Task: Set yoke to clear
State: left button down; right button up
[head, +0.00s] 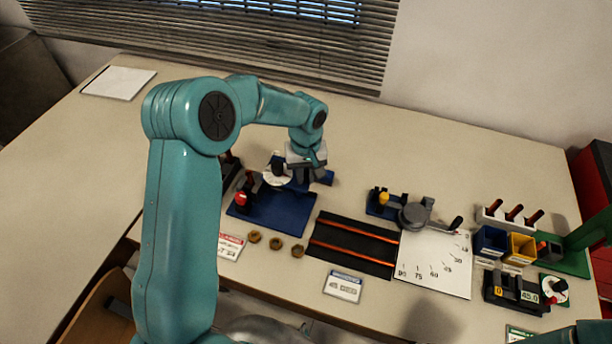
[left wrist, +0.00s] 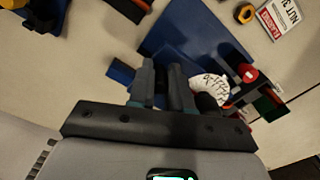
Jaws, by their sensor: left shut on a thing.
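A blue fixture (head: 275,212) stands on the table left of centre, with a white dial (head: 277,178) and a red knob (head: 242,199). The dial (left wrist: 210,85) and red knob (left wrist: 248,72) also show in the left wrist view. My left gripper (head: 311,176) is at the fixture's back right, just right of the dial. Its fingers (left wrist: 167,84) are shut on a blue bar (left wrist: 121,72), whose ends show on either side of them. The gripped middle is hidden. I cannot tell which part is the yoke or read the dial. My right gripper is out of view.
Several brown nuts (head: 276,243) and a red-headed card (head: 230,246) lie in front of the fixture. A black plate with orange rails (head: 352,246), a white angle chart (head: 435,263) and blue and yellow bins (head: 521,248) stand to the right. The table's back left is mostly clear.

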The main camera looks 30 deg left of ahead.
pick_arm(q)
jog(key=shift+w+d, duration=0.1)
jog(key=shift+d, duration=0.1)
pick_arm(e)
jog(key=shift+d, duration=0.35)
pick_arm(q)
jog(key=c, duration=1.1)
grip_release()
jog(key=shift+w+f, duration=0.1)
jog(key=shift+o, duration=0.2)
jog(key=shift+w+f, duration=0.1)
jog(key=shift+w, duration=0.1)
jog(key=shift+s+r, duration=0.25)
jog(key=shift+s, duration=0.05)
notch_tip(320, 180, up, 16)
jog(key=b, duration=0.1)
jog(key=shift+w+b, duration=0.2)
jog(key=shift+b, duration=0.15)
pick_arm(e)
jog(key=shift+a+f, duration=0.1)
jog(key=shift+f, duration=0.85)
pick_arm(q)
jog(key=shift+w+f, duration=0.1)
jog(key=shift+w, duration=0.05)
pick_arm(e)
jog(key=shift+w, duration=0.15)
